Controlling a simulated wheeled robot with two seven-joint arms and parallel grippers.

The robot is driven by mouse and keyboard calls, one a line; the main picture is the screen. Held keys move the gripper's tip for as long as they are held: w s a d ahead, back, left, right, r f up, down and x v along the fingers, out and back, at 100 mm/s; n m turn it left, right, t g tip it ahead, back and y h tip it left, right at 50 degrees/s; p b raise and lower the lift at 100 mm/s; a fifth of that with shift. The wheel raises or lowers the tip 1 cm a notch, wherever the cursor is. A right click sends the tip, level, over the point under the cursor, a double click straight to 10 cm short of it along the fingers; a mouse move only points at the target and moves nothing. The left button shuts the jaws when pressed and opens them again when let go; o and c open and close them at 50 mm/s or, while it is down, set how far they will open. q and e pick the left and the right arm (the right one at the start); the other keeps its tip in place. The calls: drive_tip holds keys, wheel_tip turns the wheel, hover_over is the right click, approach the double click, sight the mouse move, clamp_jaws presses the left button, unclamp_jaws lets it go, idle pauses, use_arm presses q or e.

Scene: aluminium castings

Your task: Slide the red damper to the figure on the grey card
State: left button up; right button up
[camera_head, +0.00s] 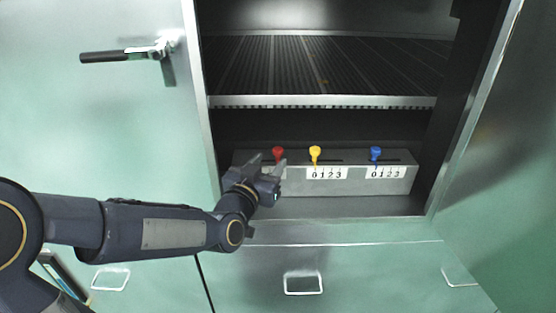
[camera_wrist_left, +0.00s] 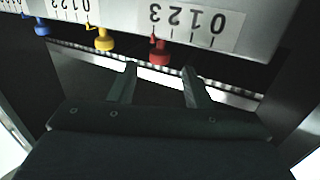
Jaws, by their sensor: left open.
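The red damper (camera_head: 278,152) is a small knob at the left end of a grey control box; it also shows in the wrist view (camera_wrist_left: 159,53). There its scale (camera_wrist_left: 190,20) appears upside down, and the knob appears near the 3 end. My left gripper (camera_head: 271,165) is open in front of the red damper and hides its scale in the head view. In the wrist view its two fingers (camera_wrist_left: 158,82) point towards the knob, which appears beyond the gap; contact cannot be told. I cannot make out the grey card. My right gripper is not in view.
A yellow damper (camera_head: 315,151) and a blue damper (camera_head: 376,153) stand to the right on the same box (camera_head: 350,184). A ribbed rack (camera_head: 330,101) lies above. The open cabinet has metal frame edges (camera_head: 205,110) and a green door with a dark handle (camera_head: 105,56).

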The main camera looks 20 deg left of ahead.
sight(276, 153)
use_arm(q)
drive_tip(key=w, duration=0.6)
drive_tip(key=shift+w+d, duration=0.15)
drive_tip(key=shift+d, duration=0.2)
drive_tip(key=shift+r, duration=0.1)
clamp_jaws()
